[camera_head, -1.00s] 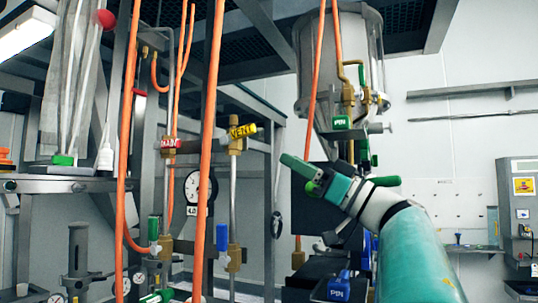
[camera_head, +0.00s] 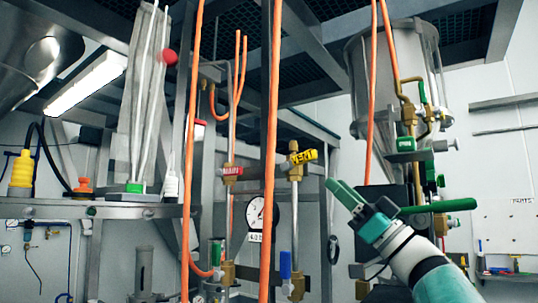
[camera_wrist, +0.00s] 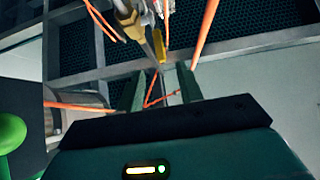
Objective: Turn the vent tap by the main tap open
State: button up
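The vent tap (camera_head: 303,157) has a yellow handle marked VENT on a brass body atop a thin vertical pipe. Its handle points right and slightly up in the head view. The main tap (camera_head: 233,170), with a red handle, is to its left. My gripper (camera_head: 343,193) is right of and below the vent tap, apart from it in the picture. In the wrist view, my two green fingers (camera_wrist: 159,86) are spread with nothing held between them. A yellow handle (camera_wrist: 161,50) and brass fitting (camera_wrist: 129,22) appear beyond the fingertips; its label is not readable there.
Orange hoses (camera_head: 271,130) hang vertically left of the vent tap, and another (camera_head: 373,90) hangs behind my gripper. A blue-handled tap (camera_head: 286,265) and a gauge (camera_head: 255,213) are lower down. A metal hopper (camera_head: 440,75) with green-handled taps (camera_head: 406,144) is at right.

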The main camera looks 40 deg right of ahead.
aim_at(311, 160)
jog(key=x, duration=1.2)
jog(key=shift+r, duration=0.1)
grip_shut()
